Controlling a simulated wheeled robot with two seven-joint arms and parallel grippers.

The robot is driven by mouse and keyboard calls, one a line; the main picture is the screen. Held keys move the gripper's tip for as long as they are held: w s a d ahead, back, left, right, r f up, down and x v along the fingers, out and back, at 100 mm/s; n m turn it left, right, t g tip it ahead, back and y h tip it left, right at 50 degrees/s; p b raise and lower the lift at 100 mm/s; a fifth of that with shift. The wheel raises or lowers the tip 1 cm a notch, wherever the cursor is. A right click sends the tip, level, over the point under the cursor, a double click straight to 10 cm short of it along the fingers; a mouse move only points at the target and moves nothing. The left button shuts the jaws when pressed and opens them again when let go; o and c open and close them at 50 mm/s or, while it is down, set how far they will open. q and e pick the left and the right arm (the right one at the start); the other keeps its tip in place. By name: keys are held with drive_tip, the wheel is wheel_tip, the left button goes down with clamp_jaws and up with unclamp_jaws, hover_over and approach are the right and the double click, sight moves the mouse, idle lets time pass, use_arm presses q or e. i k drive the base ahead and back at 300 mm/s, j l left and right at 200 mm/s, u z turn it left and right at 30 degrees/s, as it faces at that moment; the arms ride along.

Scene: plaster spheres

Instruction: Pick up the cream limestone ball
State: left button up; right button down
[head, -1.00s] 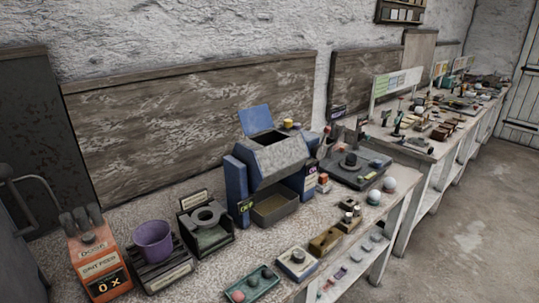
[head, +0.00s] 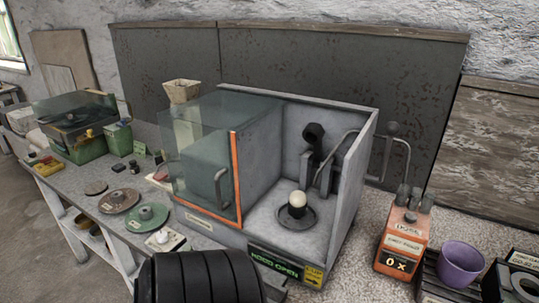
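A cream ball (head: 299,198) sits on a small dark holder (head: 297,212) with a round dark dish around its foot. It stands inside a grey cabinet (head: 353,170) on the bench. The cabinet's right part, where the ball is, stands open at the front. A clear panel with an orange edge (head: 237,180) is at the left part, beside the ball. Neither of my grippers shows in the head view.
A bent metal pipe and dark nozzle (head: 314,135) are behind the ball. An orange box (head: 402,240) and purple cup (head: 460,262) stand to the right. Discs (head: 147,216) lie on the bench at left. A black ribbed shape covers the bottom foreground.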

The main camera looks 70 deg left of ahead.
sight(298, 200)
drive_tip(key=u, duration=1.95)
